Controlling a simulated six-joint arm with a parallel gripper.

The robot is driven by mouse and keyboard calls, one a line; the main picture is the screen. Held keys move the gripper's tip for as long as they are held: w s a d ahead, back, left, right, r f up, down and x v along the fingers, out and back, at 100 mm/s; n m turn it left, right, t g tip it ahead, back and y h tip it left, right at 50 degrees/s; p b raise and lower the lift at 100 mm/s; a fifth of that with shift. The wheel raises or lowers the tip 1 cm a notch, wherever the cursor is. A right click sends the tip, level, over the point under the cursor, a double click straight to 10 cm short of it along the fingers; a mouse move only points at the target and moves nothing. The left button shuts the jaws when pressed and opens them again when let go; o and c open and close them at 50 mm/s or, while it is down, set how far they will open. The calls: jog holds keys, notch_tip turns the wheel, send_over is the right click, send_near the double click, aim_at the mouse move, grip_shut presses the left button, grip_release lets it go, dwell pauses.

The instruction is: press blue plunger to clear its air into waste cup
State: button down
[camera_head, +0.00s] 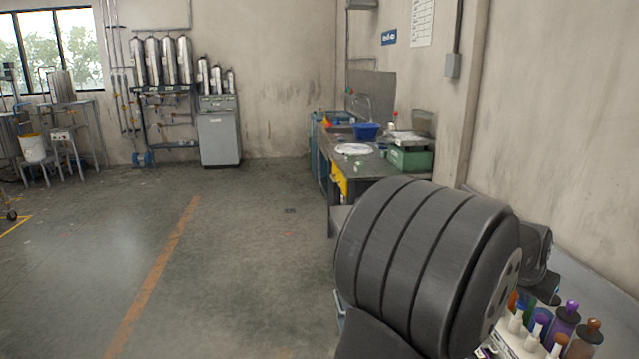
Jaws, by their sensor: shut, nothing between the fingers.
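At the lower right corner a cluster of small bottles or syringes with coloured tops stands close together, cut off by the picture edge. I see a purple one (565,320), a brown one (587,340), and smaller white pieces (516,322) in front. Behind these, bits of green, blue and orange show, partly hidden by my arm. I cannot tell which piece is the blue plunger. I cannot make out a waste cup. My large dark arm link fills the lower middle right; my gripper's fingers do not show.
A grey workbench (347,164) along the right wall holds a blue basin (366,131) and a green box-like device (410,158). A grey cabinet (219,136) and steel cylinders (168,62) stand at the back wall. The floor at left centre is open.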

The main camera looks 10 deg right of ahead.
jog(key=shift+f, duration=0.5)
jog(key=shift+r, duration=1.7)
notch_tip(320, 180, up, 5)
jog(key=shift+f, duration=3.05)
